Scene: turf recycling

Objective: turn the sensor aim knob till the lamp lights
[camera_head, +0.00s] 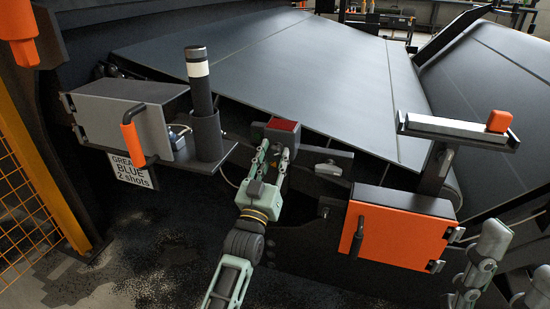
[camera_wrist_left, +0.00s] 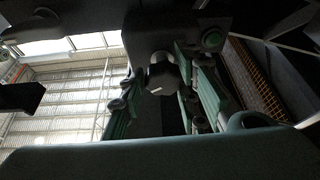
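My left gripper (camera_head: 273,152) is at the dark bracket under the red-topped block (camera_head: 283,125) in the middle of the head view. In the left wrist view its two green fingers (camera_wrist_left: 160,95) stand apart. A grey rounded knob (camera_wrist_left: 162,72) shows between them, with a short pale mark on its face. I see a gap on the knob's left side; I cannot tell whether the right finger touches it.
A grey box with an orange handle (camera_head: 131,137) and a black post with a white band (camera_head: 198,70) stand left. An orange box (camera_head: 398,228) is right, below a lever with an orange end (camera_head: 499,121). A dark belt (camera_head: 280,60) lies behind. Orange mesh fencing (camera_head: 25,190) is far left.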

